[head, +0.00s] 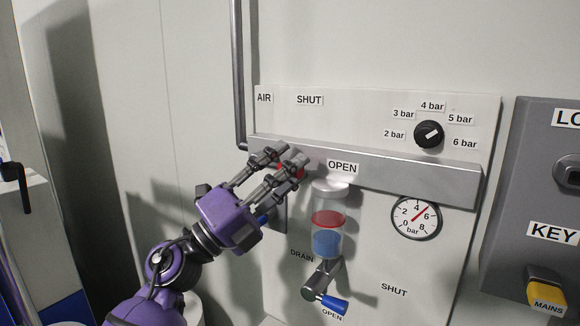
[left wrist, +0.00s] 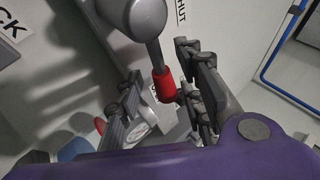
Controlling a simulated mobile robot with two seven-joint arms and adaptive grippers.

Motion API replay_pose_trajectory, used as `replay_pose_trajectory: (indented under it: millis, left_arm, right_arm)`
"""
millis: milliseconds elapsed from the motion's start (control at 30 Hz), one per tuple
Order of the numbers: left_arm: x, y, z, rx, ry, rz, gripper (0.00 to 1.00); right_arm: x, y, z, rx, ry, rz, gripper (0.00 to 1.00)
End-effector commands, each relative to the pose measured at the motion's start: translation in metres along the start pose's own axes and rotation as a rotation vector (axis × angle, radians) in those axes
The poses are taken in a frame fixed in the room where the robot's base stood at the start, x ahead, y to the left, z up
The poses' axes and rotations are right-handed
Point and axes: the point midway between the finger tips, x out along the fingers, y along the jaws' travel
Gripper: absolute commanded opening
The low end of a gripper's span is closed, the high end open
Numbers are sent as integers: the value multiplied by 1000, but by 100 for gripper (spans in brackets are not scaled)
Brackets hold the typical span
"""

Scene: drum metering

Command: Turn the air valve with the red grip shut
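The air valve shows best in the left wrist view: a grey hub and lever (left wrist: 153,50) ending in a red grip (left wrist: 165,87). In the head view a bit of the red grip (head: 291,171) shows between my fingers, left of the OPEN label (head: 342,167); the rest of the valve is mostly hidden. My left gripper (head: 292,156) reaches up to the grip from lower left. In the left wrist view its fingers (left wrist: 158,62) are apart, one on each side of the red grip, with a gap on the left side. My right gripper is in neither view.
A grey rail (head: 420,182) crosses the panel; a pipe (head: 238,80) rises at left. A bowl (head: 328,225) with red and blue inside hangs below, with a blue-handled drain valve (head: 328,300). A regulator knob (head: 429,133), gauge (head: 415,218) and grey key box (head: 535,200) are at right.

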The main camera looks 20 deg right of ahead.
Motion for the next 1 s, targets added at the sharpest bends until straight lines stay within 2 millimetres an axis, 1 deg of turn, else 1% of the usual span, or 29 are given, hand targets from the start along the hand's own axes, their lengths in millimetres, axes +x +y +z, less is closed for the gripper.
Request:
replay_pose_trajectory:
  millis: [100,300,367,567,600,1000]
  left_arm:
    - [4,0,0,0,0,-1,35]
    - [4,1,0,-1,-1,0,35]
    - [4,1,0,-1,-1,0,29]
    - [4,1,0,-1,-1,0,2]
    - [4,1,0,-1,-1,1,0]
    - [4,4,3,-9,-7,0,0]
  right_arm:
    - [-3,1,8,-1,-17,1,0]
    - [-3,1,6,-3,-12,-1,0]
    - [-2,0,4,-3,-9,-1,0]
    - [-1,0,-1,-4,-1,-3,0]
    - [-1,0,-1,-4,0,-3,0]
    - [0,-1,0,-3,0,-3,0]
